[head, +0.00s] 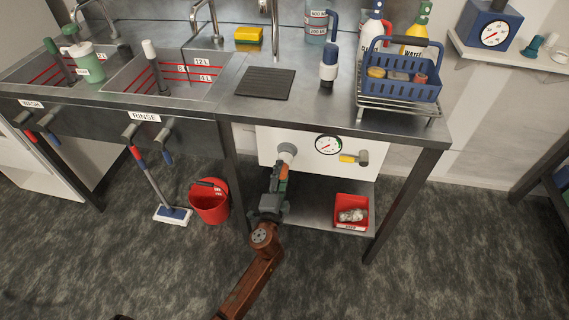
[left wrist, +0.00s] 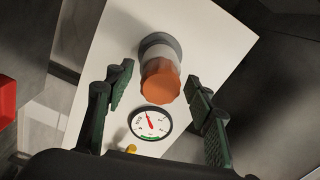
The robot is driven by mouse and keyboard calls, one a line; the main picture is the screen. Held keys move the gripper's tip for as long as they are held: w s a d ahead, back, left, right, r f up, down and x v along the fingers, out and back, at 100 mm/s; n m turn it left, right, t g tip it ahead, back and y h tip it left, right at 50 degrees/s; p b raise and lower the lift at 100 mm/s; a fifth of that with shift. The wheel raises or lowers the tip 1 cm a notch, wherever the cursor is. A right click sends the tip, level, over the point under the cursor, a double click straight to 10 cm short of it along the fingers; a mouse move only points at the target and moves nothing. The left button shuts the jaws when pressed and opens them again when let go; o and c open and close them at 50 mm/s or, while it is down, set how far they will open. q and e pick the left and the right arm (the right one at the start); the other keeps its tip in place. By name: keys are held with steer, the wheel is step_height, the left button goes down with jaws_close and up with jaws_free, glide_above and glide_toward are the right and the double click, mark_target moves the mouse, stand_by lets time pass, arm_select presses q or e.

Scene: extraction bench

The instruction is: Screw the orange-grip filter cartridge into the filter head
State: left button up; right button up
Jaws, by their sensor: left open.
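The filter head (head: 287,149) is a grey collar on the front of a white panel under the bench. In the left wrist view it shows as a dark grey ring (left wrist: 158,41). The filter cartridge, with a pale body and an orange grip (left wrist: 161,84), sits at the filter head with its grip pointing out toward me. How far it is threaded in is hidden. My left gripper (head: 279,178) is in front of the panel. Its dark green fingers (left wrist: 159,86) are open on both sides of the orange grip, with visible gaps. My right gripper is not in view.
A pressure gauge (head: 328,144) and a yellow-handled valve (head: 353,158) are on the white panel (head: 303,158) beside the filter head. A red bin (head: 351,224) stands on the lower shelf. A red bucket (head: 209,205) and a floor brush (head: 172,214) stand left of the bench leg.

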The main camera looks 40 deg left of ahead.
arm_select(q)
steer(key=shift+f+n, duration=0.1)
steer(key=shift+n, duration=0.2)
steer(key=n+b, duration=0.1)
steer(key=n, duration=0.1)
steer(key=n+b, duration=0.2)
steer(key=n, duration=0.1)
steer(key=shift+d+f, duration=0.1)
steer(key=shift+f, duration=0.3)
steer(key=n, duration=0.2)
steer(key=shift+w+n, duration=0.1)
steer(key=shift+n, duration=0.3)
steer(key=n, duration=0.2)
steer(key=shift+r+n, duration=0.3)
steer(key=shift+n, duration=0.1)
steer(key=n, duration=0.3)
steer(key=shift+r+n, duration=0.3)
steer(key=shift+n, duration=0.1)
steer(key=shift+f, duration=0.1)
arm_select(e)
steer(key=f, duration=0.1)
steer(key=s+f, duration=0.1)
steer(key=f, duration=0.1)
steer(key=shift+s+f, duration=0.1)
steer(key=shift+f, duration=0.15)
